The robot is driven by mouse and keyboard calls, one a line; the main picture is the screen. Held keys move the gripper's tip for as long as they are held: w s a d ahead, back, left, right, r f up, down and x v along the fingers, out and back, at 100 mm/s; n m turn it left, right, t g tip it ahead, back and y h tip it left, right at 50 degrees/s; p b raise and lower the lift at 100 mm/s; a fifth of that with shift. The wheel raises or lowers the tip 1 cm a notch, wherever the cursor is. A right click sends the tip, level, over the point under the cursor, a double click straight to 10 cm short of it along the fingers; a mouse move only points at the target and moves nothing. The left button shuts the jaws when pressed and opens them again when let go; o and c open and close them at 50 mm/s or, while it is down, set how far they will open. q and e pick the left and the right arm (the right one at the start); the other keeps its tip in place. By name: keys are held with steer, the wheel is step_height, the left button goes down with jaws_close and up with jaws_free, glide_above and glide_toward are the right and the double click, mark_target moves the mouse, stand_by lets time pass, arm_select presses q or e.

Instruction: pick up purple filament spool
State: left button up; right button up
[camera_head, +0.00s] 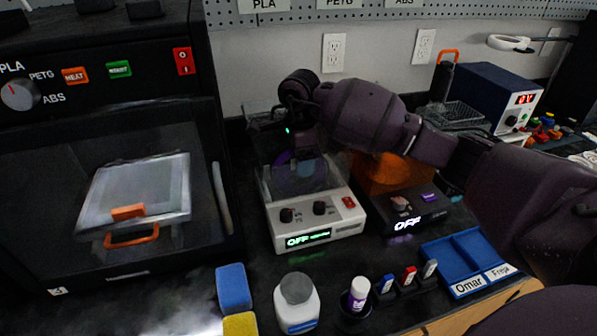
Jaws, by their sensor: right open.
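The purple filament spool (300,177) appears to be the dark purple round thing in the clear-walled holder on top of a grey-white device (318,217). Its upper part is partly hidden by my right gripper and the shadow there. My right gripper (304,148) comes in from the right and points down just above the spool. It is open, and its fingers are dark and hard to make out. I cannot tell whether they touch the spool. My left gripper is not in view.
A large black machine (200,60) with a clear door stands at left. A white jar (296,305), sponges (233,287) and a blue tray (452,252) are in front. A pegboard wall is behind.

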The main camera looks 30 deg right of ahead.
steer(key=shift+c, duration=0.5)
steer(key=c, duration=1.1)
steer(key=shift+r, duration=0.15)
